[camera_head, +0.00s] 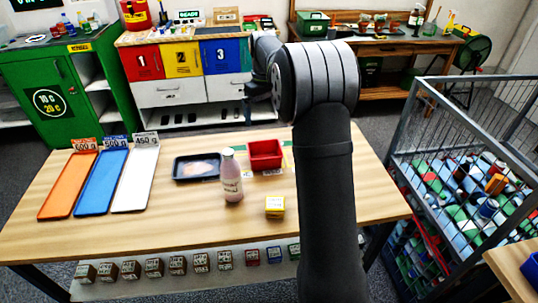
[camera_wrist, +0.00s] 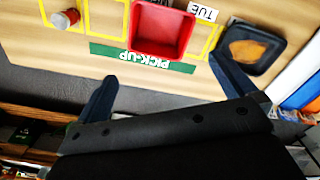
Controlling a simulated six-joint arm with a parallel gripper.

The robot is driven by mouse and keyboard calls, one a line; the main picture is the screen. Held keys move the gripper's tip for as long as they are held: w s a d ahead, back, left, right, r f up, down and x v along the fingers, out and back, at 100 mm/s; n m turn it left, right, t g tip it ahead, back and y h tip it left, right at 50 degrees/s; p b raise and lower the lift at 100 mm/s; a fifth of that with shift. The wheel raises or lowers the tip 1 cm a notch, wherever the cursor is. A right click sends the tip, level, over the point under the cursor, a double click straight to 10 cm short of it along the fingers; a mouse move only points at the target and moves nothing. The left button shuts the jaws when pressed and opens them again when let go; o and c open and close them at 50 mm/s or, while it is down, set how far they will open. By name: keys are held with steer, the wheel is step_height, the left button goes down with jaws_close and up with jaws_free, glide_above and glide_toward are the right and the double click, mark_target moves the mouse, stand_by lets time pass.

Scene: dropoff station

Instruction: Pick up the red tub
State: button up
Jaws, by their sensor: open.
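The red tub (camera_head: 265,155) is a small, open, empty-looking square container on the wooden table (camera_head: 130,233), near its far edge. In the wrist view the red tub (camera_wrist: 163,30) is at the top centre, beside a green "PICK-UP" strip (camera_wrist: 143,57). My gripper (camera_wrist: 165,85) is open, its two fingers spread wide with nothing between them. The tub lies beyond the fingertips, apart from them.
A black tray (camera_head: 197,167) with something tan in it and a pink bottle (camera_head: 231,178) stand left of the tub. A yellow box (camera_head: 275,206) is in front. Orange, blue and white trays (camera_head: 135,180) lie at left. A wire cage (camera_head: 455,130) stands right of the table.

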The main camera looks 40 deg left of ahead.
steer(key=n, duration=1.2)
glide_toward(265, 154)
steer(key=s+d, duration=0.1)
steer(key=s, duration=0.1)
steer(key=s+d+f, duration=0.1)
steer(key=shift+s+d+f, duration=0.1)
steer(key=shift+s+d, duration=0.2)
steer(key=shift+s, duration=0.1)
steer(key=shift+w+a+f, duration=0.1)
steer(key=shift+w+f, duration=0.05)
steer(key=shift+f, duration=1.2)
steer(key=shift+w+f, duration=0.1)
steer(key=shift+f, duration=1.2)
steer(key=c, duration=0.8)
